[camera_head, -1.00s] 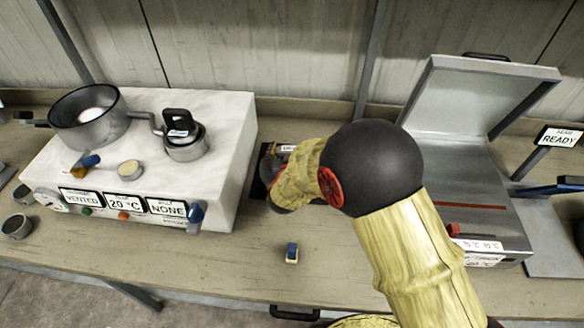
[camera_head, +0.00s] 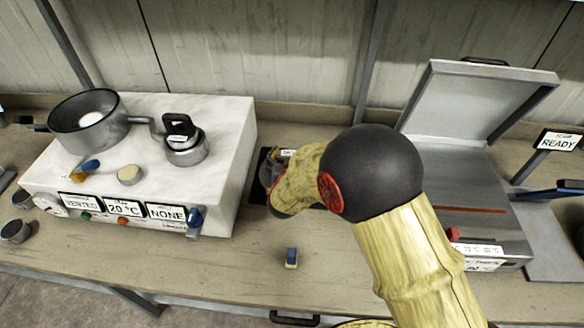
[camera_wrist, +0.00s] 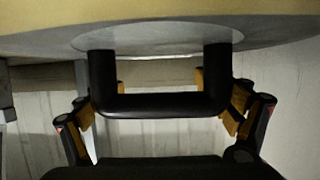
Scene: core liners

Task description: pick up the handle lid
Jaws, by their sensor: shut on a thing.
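In the wrist view, a black U-shaped handle (camera_wrist: 155,106) stands out from a pale round disc, the handle lid (camera_wrist: 150,37), which fills the top of the picture. My gripper (camera_wrist: 162,100) has its orange-padded fingers at both sides of this handle and is shut on it. In the head view, my gripper (camera_head: 268,172) is beside the right side of the white marble-like unit, over a dark panel. My forearm covers much of that spot, and the lid cannot be made out there.
The white unit (camera_head: 222,150) carries a grey pan (camera_head: 88,128) and a small pot with a black handle (camera_head: 186,148). An open-lidded metal machine (camera_head: 470,190) stands right. A small blue block (camera_head: 291,257) lies on the bench, whose front middle is mostly clear.

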